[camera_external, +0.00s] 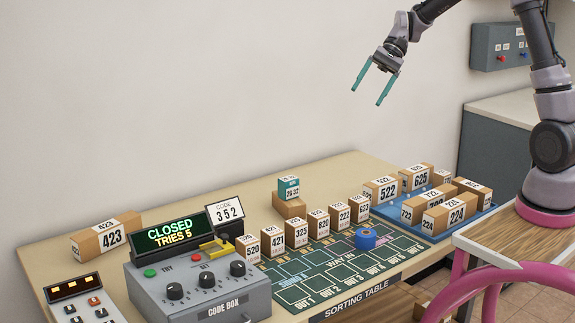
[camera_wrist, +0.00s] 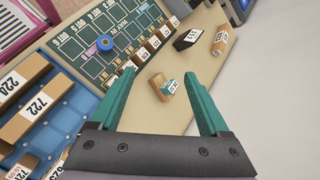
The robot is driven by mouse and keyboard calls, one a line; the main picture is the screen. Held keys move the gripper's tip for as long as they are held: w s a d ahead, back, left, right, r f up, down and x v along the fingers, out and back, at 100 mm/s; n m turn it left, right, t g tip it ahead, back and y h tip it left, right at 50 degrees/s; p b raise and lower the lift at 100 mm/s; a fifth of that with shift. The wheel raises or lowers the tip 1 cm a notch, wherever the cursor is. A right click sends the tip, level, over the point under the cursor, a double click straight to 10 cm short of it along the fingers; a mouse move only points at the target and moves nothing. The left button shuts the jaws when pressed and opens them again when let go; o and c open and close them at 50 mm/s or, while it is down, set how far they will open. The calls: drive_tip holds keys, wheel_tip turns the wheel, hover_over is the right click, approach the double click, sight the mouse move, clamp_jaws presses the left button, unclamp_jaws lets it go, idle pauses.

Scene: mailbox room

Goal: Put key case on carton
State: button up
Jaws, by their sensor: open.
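A small teal-topped box with a white label (camera_external: 289,188), which may be the key case, is close against a plain brown carton (camera_external: 289,207) on the sorting table. I cannot tell if it rests on the carton or stands just behind it. In the wrist view the teal box (camera_wrist: 170,87) and the brown carton (camera_wrist: 156,81) show between my fingers, farther off and below. My gripper (camera_external: 367,87) is open and empty, high above the table's back right part. Its teal fingers also show in the wrist view (camera_wrist: 160,105). Nothing touches them.
A row of numbered boxes (camera_external: 297,232) lines the green sorting mat, with a blue roll (camera_external: 366,239) on it. A blue tray (camera_external: 437,236) of boxes is at right. The code box (camera_external: 200,293) and box 423 (camera_external: 107,236) are at left. The back tabletop is largely clear.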

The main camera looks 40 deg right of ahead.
drive_tip(key=s+d+r+n+t+h, duration=0.1)
drive_tip(key=s+d+r+t+h, duration=0.1)
drive_tip(key=s, duration=0.6)
drive_tip(key=s+d+r+n+t+h, duration=0.2)
drive_tip(key=s+d+r+t, duration=0.1)
drive_tip(key=s+d, duration=0.4)
drive_tip(key=s+d+r+n+t+h, duration=0.1)
drive_tip(key=s+d+r, duration=0.3)
drive_tip(key=s, duration=0.6)
drive_tip(key=shift+d+r+n+t+h, duration=0.3)
drive_tip(key=shift+n+t+h, duration=0.1)
drive_tip(key=shift+t+h, duration=0.5)
